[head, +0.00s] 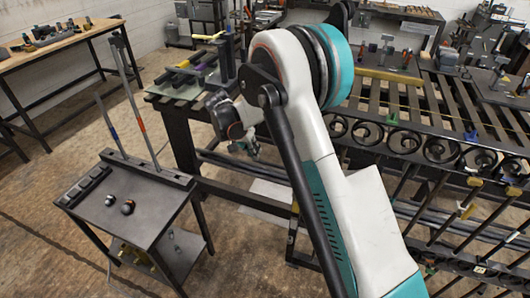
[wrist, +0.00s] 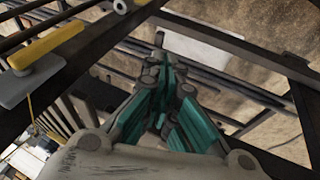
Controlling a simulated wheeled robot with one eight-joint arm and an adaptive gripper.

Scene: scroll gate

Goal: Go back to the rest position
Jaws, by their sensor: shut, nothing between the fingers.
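My gripper (head: 248,150) hangs in front of the near left end of the dark metal workbench with the scroll gate (head: 410,140). In the wrist view my gripper (wrist: 164,72) shows its teal-padded fingers drawn together, with nothing seen between them. It appears apart from the bench frame. My white and teal arm covers the middle of the head view and hides part of the bench.
A small dark cart (head: 140,205) with upright rods and two dark round knobs stands at left. A wooden table (head: 55,45) with tools is at back left. A yellow-handled clamp (wrist: 42,50) shows in the wrist view. The floor between cart and wooden table is clear.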

